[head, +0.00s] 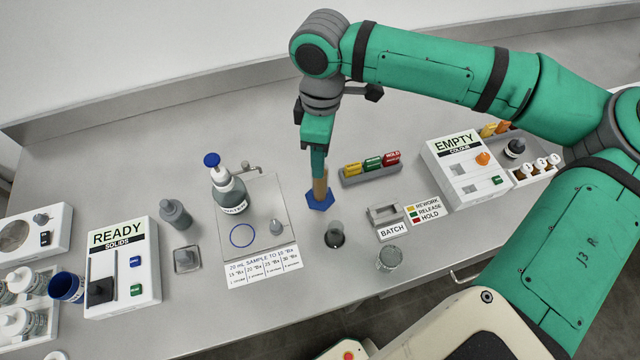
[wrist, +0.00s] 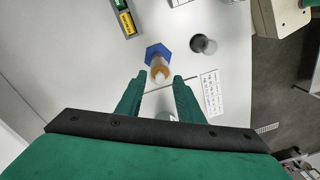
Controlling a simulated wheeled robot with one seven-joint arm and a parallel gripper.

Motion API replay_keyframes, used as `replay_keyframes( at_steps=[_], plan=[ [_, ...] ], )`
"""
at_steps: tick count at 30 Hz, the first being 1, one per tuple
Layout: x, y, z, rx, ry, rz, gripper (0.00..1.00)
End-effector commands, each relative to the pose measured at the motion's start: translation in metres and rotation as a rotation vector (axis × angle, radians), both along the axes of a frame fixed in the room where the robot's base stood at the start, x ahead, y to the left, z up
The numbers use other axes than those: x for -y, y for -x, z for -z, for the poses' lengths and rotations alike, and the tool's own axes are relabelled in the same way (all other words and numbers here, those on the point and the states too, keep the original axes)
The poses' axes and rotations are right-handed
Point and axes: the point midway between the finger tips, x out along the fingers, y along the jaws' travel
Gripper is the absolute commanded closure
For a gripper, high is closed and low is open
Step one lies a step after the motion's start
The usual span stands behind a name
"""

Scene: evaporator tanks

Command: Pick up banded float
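A clear cylinder (head: 320,190) with amber contents stands upright on a blue hexagonal foot (head: 320,201) on the bench. It also shows in the wrist view (wrist: 158,65), with a pale round top towards the camera. I cannot make out a separate banded float; one may be inside this cylinder. My gripper (head: 318,168) points down at the cylinder's top and partly hides it in the head view. In the wrist view my gripper's fingers (wrist: 158,84) are apart, with the cylinder's top just beyond their tips and nothing visibly held.
A dark cup (head: 335,236) and a glass jar (head: 389,259) stand in front. A rack of coloured tags (head: 370,170) is close on the right.

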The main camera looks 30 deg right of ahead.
Motion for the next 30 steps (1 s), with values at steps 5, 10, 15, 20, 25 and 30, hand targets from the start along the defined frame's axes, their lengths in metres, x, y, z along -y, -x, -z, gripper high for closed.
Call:
replay_keyframes(
  at_steps=[5, 10, 15, 20, 25, 30],
  plan=[
    [-0.0003, 0.0, 0.0049, 0.001, 0.001, -0.001, 0.66],
    [-0.0002, 0.0, 0.0046, 0.001, 0.001, -0.001, 0.76],
    [-0.0002, 0.0, 0.0045, 0.001, 0.001, 0.0, 1.0],
    [-0.0003, 0.0, 0.0045, 0.001, 0.001, 0.0, 1.0],
    [-0.0002, -0.0001, 0.0042, 0.001, 0.001, 0.0, 1.0],
    [-0.0002, -0.0002, -0.0016, 0.0, 0.0, 0.0, 1.0]
  ],
)
